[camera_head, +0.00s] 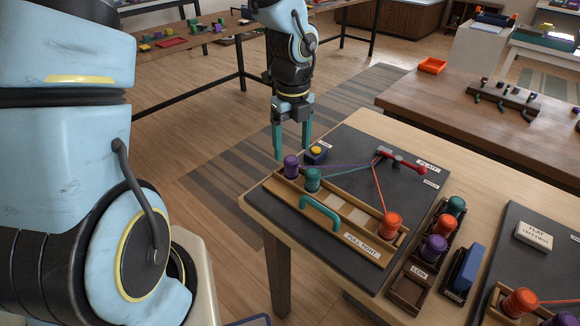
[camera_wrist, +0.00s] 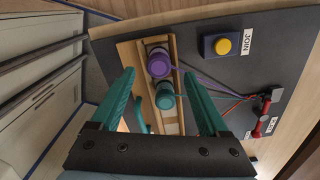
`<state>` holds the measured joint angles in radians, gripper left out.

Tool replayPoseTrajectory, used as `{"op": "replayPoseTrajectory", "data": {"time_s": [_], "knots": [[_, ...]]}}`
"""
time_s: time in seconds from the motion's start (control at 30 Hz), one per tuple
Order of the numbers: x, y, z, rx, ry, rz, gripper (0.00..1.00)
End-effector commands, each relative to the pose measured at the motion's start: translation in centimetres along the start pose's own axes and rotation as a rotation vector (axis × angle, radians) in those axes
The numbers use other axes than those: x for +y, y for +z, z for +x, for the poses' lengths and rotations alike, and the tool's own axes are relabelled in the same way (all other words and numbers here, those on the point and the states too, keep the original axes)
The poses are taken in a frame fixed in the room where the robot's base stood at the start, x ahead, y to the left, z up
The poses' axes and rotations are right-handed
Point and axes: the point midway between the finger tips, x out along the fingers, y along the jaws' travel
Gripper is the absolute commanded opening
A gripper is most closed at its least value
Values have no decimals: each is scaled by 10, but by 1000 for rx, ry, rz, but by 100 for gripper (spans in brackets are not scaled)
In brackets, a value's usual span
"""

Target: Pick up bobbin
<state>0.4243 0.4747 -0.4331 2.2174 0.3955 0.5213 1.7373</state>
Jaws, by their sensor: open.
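My gripper (camera_head: 292,142) is open and empty, pointing down above the left end of the braiding board (camera_head: 345,145). In the wrist view the gripper (camera_wrist: 160,82) has its green fingers spread, with the bobbins beyond and between them. A purple bobbin (camera_head: 291,167) and a teal bobbin (camera_head: 312,180) stand side by side at the left end of the wooden tray (camera_head: 343,215). In the wrist view the purple bobbin (camera_wrist: 159,64) is above the teal bobbin (camera_wrist: 165,97). An orange bobbin (camera_head: 391,226) stands at the tray's right end. Cords run from them to a red-handled clamp (camera_head: 400,160).
A blue box with a yellow JOIN button (camera_head: 316,152) is close behind the purple bobbin. A rack (camera_head: 410,285) marked LOW holds spare bobbins to the right. A blue object (camera_head: 463,270) stands beside it. Another board (camera_head: 530,250) is at far right. The tray has a green handle (camera_head: 321,212).

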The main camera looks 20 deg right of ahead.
Motion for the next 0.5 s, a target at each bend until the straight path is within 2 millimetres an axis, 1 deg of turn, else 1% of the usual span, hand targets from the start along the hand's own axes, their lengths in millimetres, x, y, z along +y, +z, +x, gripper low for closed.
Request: {"op": "replayPoseTrajectory", "data": {"time_s": [0.3, 0.4, 0.5], "knots": [[2, 0, 43, 2, 2, 0, 78], [3, 0, 49, 1, 1, -1, 78], [2, 1, 50, 1, 0, -2, 78]]}}
